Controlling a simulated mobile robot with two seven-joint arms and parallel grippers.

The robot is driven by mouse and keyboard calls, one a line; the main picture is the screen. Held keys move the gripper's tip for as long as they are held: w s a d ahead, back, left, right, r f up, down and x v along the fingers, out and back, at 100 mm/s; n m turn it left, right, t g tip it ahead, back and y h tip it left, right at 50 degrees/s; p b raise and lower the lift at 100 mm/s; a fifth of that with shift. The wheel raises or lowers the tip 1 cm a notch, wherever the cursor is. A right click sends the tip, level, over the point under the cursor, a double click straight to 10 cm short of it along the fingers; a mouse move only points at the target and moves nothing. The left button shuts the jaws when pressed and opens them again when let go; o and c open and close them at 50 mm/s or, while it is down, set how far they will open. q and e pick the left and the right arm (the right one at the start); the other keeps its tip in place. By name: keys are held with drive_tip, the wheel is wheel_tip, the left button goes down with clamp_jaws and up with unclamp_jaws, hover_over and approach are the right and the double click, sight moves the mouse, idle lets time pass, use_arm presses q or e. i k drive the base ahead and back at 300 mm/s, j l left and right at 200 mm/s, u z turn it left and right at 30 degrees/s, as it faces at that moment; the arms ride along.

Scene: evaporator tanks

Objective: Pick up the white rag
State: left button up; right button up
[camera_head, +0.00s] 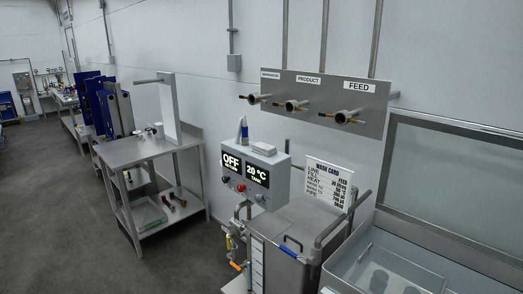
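I cannot make out a white rag for certain. A small pale object (154,131) lies on the steel table (128,153) at left, but it is too small to identify. Another pale, rounded shape (264,148) sits on top of the grey control box (281,177), and I cannot tell whether it is cloth. Neither of my grippers is in view.
The control box reads "OFF" and "20 °C" above a steel tank (290,235). A wash card (328,184) stands behind it. A steel basin (365,255) with a clear raised panel (450,180) is at right. Pipe valves (297,105) line the wall. Grey floor (60,220) is open at left.

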sight(266, 149)
drive_tip(key=i+j+z, duration=0.15)
drive_tip(key=z, duration=0.7)
drive_tip(key=i+j+z, duration=0.2)
drive_tip(key=j, duration=0.15)
drive_tip(key=j+z, duration=0.2)
drive_tip(key=j, duration=0.15)
drive_tip(key=i+j+z, duration=0.2)
drive_tip(key=j, duration=0.15)
drive_tip(key=k, duration=0.05)
